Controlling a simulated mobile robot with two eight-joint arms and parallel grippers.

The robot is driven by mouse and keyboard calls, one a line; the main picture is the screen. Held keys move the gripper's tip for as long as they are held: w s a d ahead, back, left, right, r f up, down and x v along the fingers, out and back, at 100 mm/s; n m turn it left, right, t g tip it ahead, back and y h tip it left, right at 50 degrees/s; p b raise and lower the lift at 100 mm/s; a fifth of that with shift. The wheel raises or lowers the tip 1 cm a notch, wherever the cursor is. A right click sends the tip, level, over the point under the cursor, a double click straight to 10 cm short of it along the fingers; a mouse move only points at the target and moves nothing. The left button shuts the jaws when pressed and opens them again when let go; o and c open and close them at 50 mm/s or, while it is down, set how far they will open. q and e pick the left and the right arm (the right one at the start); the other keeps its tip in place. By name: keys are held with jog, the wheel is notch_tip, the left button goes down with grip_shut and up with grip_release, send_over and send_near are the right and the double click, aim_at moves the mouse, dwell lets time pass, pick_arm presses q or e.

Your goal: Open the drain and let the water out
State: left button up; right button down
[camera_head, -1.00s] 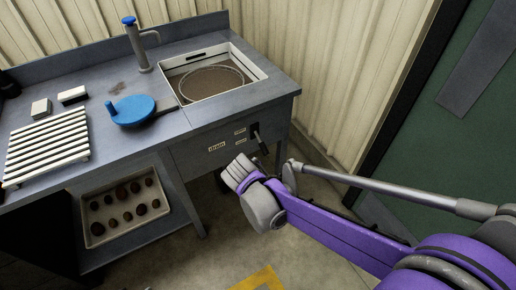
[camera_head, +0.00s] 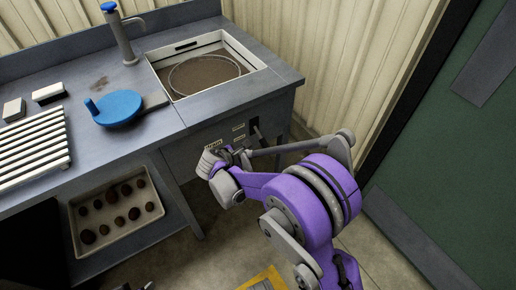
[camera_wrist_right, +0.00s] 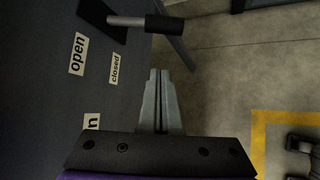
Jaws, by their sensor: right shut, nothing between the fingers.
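The sink (camera_head: 262,62) at the right end of the bench holds brown, murky water (camera_head: 205,72) with a thin ring in it. The drain lever (camera_head: 257,132) sticks out of the bench front below the sink, partly hidden by my right arm. In the right wrist view the lever's black grip (camera_wrist_right: 163,27) lies beyond the fingertips, apart from them. An "open" label (camera_wrist_right: 77,54) and a "closed" label (camera_wrist_right: 115,68) are on the panel. My right gripper (camera_wrist_right: 158,72) is shut and empty, close to the bench front. My left gripper is not in view.
A blue round object with a knob (camera_head: 118,108), a white slatted rack (camera_head: 34,150) and small blocks lie on the bench. A tray of potatoes (camera_head: 154,213) sits on the lower shelf. The floor to the right is open.

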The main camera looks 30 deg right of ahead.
aim_at(261, 139)
jog(key=b+x, duration=0.1)
jog(key=x, duration=0.9)
jog(key=r, duration=0.1)
jog(key=s+r, duration=0.1)
jog(key=d+r, duration=0.1)
jog(key=shift+s+r, duration=0.2)
jog(key=shift+s, duration=0.2)
jog(key=shift+r, duration=0.1)
jog(key=r+n+g, duration=0.1)
jog(key=r+g, duration=0.1)
jog(key=s+r+n+g+p, duration=0.1)
jog(key=r+g, duration=0.1)
jog(key=g, duration=0.1)
jog(key=shift+s, duration=0.15)
jog(key=shift+r, duration=1.2)
jog(key=shift+w+r+p, duration=0.4)
jog(key=shift+r, duration=0.2)
